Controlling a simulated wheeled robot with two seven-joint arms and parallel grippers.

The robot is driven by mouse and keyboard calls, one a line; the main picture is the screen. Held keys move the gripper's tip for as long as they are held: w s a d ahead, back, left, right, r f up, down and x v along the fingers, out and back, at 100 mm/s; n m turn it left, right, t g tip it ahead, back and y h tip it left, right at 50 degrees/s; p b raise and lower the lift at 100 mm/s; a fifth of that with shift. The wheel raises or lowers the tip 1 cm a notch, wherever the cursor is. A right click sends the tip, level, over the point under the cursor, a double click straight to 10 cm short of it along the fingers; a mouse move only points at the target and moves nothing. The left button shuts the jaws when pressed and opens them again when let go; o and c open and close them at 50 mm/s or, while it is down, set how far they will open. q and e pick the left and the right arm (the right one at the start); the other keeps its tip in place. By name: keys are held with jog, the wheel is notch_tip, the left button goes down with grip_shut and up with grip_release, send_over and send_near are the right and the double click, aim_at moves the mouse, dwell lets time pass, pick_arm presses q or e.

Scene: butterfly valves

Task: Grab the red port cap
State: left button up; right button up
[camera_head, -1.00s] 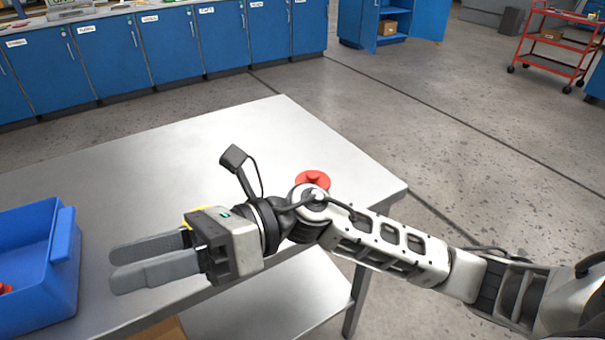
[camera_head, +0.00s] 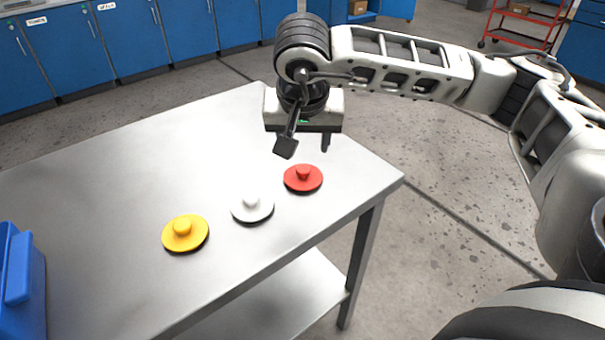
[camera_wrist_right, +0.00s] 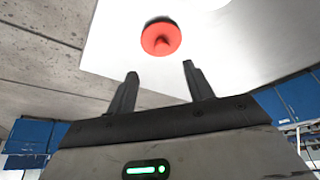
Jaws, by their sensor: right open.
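The red port cap (camera_head: 303,178) is a round disc with a raised knob, lying on the metal table (camera_head: 110,180) near its right edge. It also shows in the right wrist view (camera_wrist_right: 161,38), beyond the fingertips. My right gripper (camera_head: 308,150) points down above and just behind the cap, open and empty. In the right wrist view its two fingers (camera_wrist_right: 158,72) stand apart with nothing between them. One finger is partly hidden in the head view by the wrist camera. My left gripper is in neither view.
A white cap (camera_head: 252,207) and a yellow cap (camera_head: 185,233) lie in a row to the left of the red one. A blue bin (camera_head: 22,285) stands at the table's left. The table's far middle is clear. Blue cabinets (camera_head: 130,40) stand behind.

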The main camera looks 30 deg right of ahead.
aim_at(303, 169)
jog(key=p+x, duration=0.1)
jog(key=x, duration=0.9)
jog(key=shift+w+a, duration=0.1)
jog(key=shift+w, duration=0.15)
jog(key=c, duration=1.1)
